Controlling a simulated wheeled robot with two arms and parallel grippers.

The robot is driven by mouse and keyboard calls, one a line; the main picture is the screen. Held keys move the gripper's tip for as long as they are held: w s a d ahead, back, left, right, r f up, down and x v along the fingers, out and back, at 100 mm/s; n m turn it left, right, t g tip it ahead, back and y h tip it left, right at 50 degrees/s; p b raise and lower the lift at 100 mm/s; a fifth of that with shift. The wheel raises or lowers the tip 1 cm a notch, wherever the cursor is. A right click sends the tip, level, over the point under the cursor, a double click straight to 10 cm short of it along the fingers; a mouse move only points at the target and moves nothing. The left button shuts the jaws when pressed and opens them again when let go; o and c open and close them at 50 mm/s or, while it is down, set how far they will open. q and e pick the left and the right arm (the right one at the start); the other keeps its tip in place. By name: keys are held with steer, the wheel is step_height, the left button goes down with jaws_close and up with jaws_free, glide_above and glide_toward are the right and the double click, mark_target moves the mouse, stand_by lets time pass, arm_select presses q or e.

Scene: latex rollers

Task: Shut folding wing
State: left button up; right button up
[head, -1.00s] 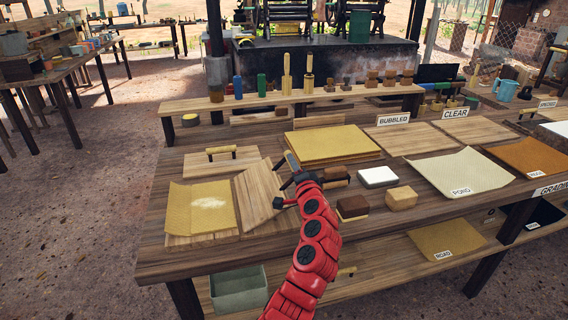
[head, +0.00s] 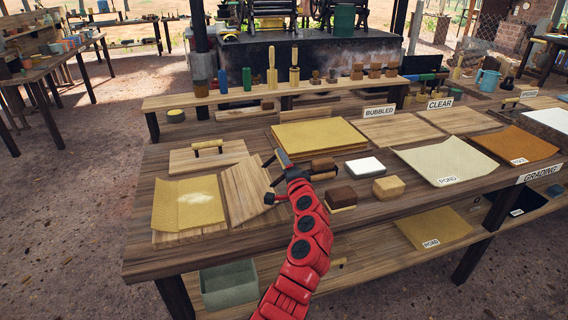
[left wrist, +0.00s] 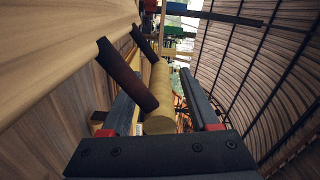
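The folding wing (head: 246,188) is a wooden board on the bench, tilted beside the base board (head: 178,237), on which lies a yellow latex sheet (head: 180,206) with white powder. My left gripper (head: 273,178) is at the wing's right side. In the left wrist view, the wing (left wrist: 50,50) fills the left, with dark brackets and a round wooden handle bar (left wrist: 160,95). The left fingers (left wrist: 165,100) stand apart on either side of the bar, with a visible gap on the right. The gripper hides the handle in the head view. My right gripper is not in view.
A board with a bar handle (head: 208,158) lies behind the base. A stack of yellow sheets (head: 318,135) lies behind my gripper.

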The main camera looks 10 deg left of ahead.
arm_select(q)
steer(key=shift+d, duration=0.1)
steer(key=b+v, duration=0.1)
steer(key=v, duration=1.6)
steer(key=shift+s, duration=0.25)
steer(key=shift+w, duration=0.1)
